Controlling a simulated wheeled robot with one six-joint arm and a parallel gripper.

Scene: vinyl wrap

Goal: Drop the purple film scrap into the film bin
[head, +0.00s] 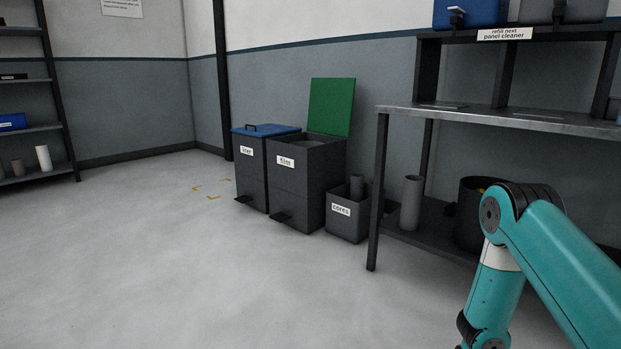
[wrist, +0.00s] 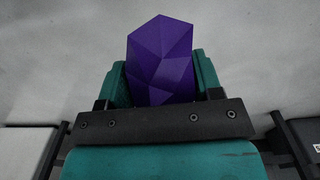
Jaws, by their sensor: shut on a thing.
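The purple film scrap (wrist: 160,62) is a faceted purple piece in the wrist view. My gripper (wrist: 160,75) is shut on it, with one teal finger on each side. The film bin (head: 307,180) is a dark grey bin labelled "film" in the head view. Its green lid (head: 331,107) stands open, raised at the back. My gripper and the scrap are outside the head view, where only my arm shows at the lower right, apart from the bin.
Left of the film bin stands a similar bin with a closed blue lid (head: 266,130). A low box labelled "cores" (head: 347,216) stands to its right, then a metal workbench (head: 480,117). Shelves (head: 40,128) stand at the far left. The floor in front is clear.

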